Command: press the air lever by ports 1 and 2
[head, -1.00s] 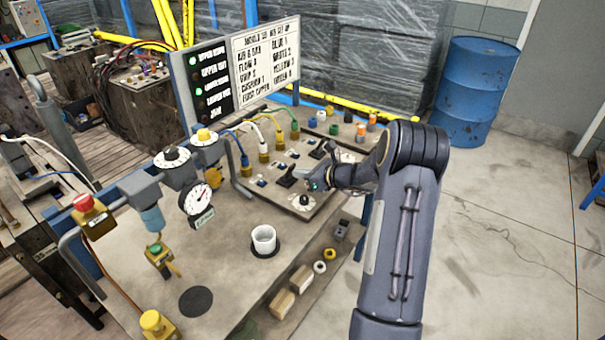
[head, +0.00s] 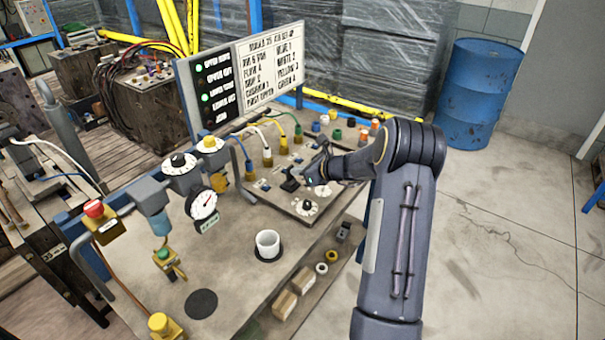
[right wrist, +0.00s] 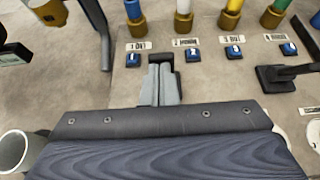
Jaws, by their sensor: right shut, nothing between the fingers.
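The black air lever by ports 1 and 2 (head: 289,183) stands on the grey panel below the blue and white hose fittings. In the right wrist view its dark top (right wrist: 160,58) shows just beyond my fingertips, and the rest is hidden behind them. My right gripper (head: 314,172) is shut and empty, just right of the lever in the head view. In the right wrist view the shut fingers (right wrist: 160,84) line up with the lever, between the labels of ports 1 and 2. I cannot tell whether they touch it. My left gripper is not in view.
A second black lever (right wrist: 280,74) lies near port 4. A white dial (head: 306,207) is in front of the panel's levers, and a white cup (head: 267,242) stands on the bench. A gauge (head: 204,205) and regulators are at left. A lettered board (head: 268,68) rises behind.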

